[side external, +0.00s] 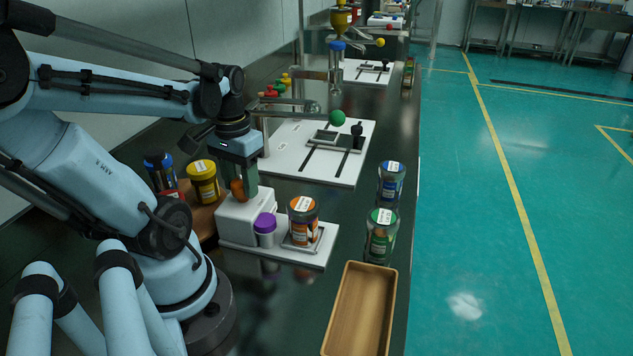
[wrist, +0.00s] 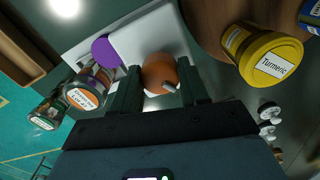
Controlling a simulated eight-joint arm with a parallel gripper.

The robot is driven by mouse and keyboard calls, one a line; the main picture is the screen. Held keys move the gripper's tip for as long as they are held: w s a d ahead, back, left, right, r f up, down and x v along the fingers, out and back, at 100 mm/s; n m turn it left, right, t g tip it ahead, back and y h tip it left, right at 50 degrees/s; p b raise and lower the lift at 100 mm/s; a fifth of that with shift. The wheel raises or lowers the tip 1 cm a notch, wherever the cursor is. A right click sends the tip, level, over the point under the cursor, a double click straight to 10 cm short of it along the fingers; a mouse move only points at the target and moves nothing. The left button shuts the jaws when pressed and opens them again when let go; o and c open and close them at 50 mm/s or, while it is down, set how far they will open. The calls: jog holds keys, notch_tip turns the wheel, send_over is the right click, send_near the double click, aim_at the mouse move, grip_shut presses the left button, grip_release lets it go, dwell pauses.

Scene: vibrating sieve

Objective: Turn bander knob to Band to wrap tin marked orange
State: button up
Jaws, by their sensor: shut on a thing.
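The bander is a white box (side external: 244,222) on a white base plate (side external: 312,258), with a purple-capped post (side external: 265,230) at its front. My gripper (side external: 240,188) points down over the box with its fingers on both sides of the orange knob (side external: 237,190), shut on it. In the wrist view the knob (wrist: 158,72) sits between the fingers, its small grey pointer toward the lower right. Any position marks are not readable. The tin marked orange (side external: 303,222) stands upright on a square pad on the plate, right of the post; it also shows in the wrist view (wrist: 84,97).
A yellow-lidded turmeric jar (side external: 203,183) and a blue-lidded jar (side external: 160,172) stand behind, left of the bander. A green-lidded tin (side external: 381,236) and a blue-lidded tin (side external: 391,182) stand near the right table edge. An empty wooden tray (side external: 360,312) lies in front.

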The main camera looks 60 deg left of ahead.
aim_at(241, 182)
jog(key=o, duration=1)
jog(key=shift+o, duration=0.2)
notch_tip(241, 182, up, 12)
dwell(0.4)
jog(key=w+d+f+m+t, duration=0.3)
jog(key=w+d+f, duration=0.1)
jog(key=w+d, duration=0.2)
jog(key=w+d+f+m+t, duration=0.3)
jog(key=w+d+f+t, duration=0.1)
jog(key=w+d, duration=0.3)
jog(key=shift+d, duration=1.15)
